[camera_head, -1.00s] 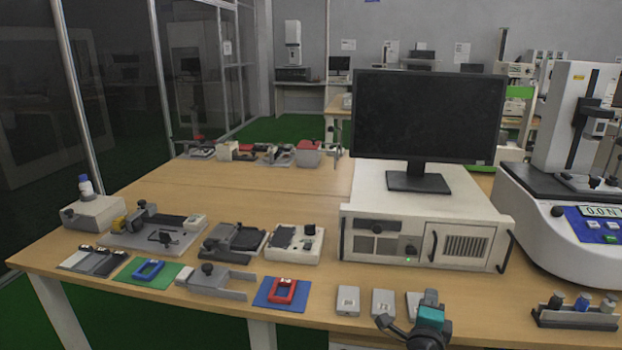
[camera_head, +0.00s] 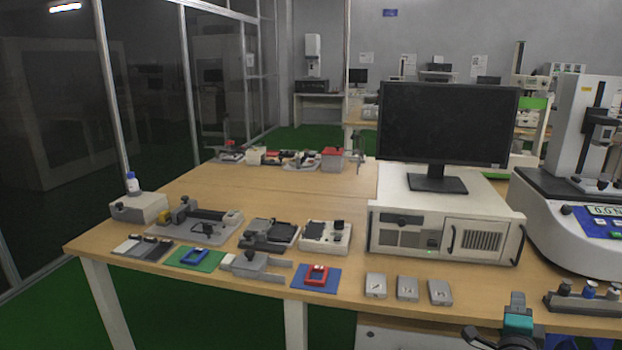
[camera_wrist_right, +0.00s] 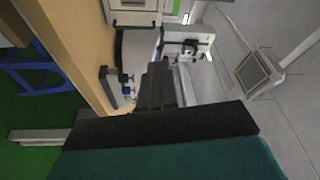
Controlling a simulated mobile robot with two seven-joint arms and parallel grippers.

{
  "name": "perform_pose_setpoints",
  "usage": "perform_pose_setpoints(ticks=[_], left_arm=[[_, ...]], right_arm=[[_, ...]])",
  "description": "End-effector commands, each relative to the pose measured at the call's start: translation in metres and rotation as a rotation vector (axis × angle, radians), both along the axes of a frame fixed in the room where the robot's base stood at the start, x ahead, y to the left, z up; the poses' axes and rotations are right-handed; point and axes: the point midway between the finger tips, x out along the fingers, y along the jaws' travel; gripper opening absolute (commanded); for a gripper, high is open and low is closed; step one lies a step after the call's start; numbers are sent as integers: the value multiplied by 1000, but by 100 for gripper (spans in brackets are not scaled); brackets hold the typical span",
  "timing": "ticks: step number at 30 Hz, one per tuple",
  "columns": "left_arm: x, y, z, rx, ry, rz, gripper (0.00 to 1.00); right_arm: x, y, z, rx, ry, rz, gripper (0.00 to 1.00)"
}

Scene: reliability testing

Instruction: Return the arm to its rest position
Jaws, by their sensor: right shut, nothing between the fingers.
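My right arm shows at the bottom right of the head view as a teal wrist with dark parts. My right gripper (camera_head: 516,299) is at the front edge of the wooden table (camera_head: 330,192), small and seen from behind. In the right wrist view my right gripper (camera_wrist_right: 160,82) shows as dark fingers close together, shut and empty, pointing away from the teal wrist. It touches no object that I can make out. My left arm and gripper are not in view.
Three small grey blocks (camera_head: 407,289) lie near the front edge, left of my right gripper. Behind are a white instrument box (camera_head: 388,240), a monitor (camera_head: 447,122) and a testing machine (camera_head: 560,215).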

Motion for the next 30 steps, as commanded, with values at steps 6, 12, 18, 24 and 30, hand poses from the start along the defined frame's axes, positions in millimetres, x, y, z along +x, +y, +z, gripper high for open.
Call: perform_pose_setpoints(ticks=[6, 12, 18, 24, 30], left_arm=[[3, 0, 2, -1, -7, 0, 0], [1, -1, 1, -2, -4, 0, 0], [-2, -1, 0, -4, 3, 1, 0], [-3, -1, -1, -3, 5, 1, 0], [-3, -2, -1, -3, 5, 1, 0]], right_arm=[[-20, -108, 64, -235, 0, -74, 0], [-39, -175, 124, -406, -1, -129, 0], [-43, -124, 86, -636, 192, 42, 0], [-66, -43, 14, -913, 429, 287, 0], [-135, 51, -70, -1242, 672, 593, 0]])
